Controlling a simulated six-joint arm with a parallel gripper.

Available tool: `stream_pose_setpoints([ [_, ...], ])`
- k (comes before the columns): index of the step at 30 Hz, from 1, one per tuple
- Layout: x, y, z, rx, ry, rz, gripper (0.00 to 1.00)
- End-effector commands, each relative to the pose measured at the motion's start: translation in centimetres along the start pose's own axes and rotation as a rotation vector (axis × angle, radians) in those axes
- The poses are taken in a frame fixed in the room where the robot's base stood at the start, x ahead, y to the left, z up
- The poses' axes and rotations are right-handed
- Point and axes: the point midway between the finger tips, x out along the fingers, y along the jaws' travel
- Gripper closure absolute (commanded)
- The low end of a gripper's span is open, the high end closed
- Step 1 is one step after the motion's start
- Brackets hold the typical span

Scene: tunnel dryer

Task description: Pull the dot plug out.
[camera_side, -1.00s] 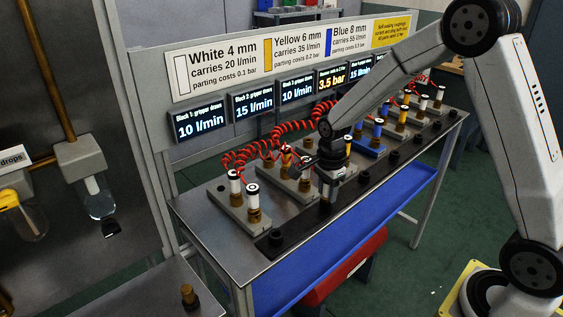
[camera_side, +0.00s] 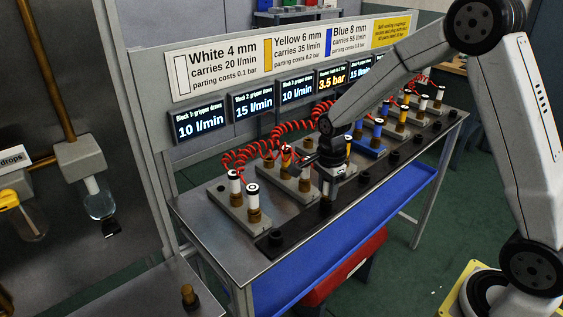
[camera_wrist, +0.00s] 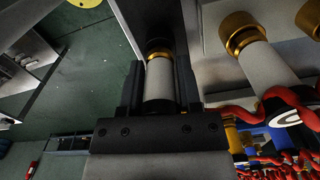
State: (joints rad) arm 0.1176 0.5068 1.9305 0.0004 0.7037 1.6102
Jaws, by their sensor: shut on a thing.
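My gripper (camera_wrist: 159,88) is shut on a white plug (camera_wrist: 159,76), with one dark finger on each side of it. The plug's far end meets a dark ring at the black rail. I cannot tell whether it is seated there or just clear of it. The plug's marked end is hidden, so I see no dot on it. In the side view my gripper (camera_side: 328,186) points down over the black rail (camera_side: 290,236), in front of the grey blocks. The held plug is mostly hidden there.
Other plugs stand on brass fittings: white ones (camera_side: 252,196) on the front-left block (camera_side: 226,203), a blue one (camera_side: 378,128) and yellow ones further back. Red coiled hoses (camera_side: 262,143) run close behind my gripper. A white plug (camera_wrist: 268,66) stands close on the right in the wrist view.

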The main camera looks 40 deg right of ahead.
Motion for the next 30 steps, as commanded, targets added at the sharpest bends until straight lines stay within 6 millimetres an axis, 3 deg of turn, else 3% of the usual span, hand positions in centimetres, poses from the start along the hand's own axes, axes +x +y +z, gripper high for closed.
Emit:
stream_pose_setpoints([
  [30,-0.56,-0.03,0.0,0.0,0.0,-0.001,1.0],
])
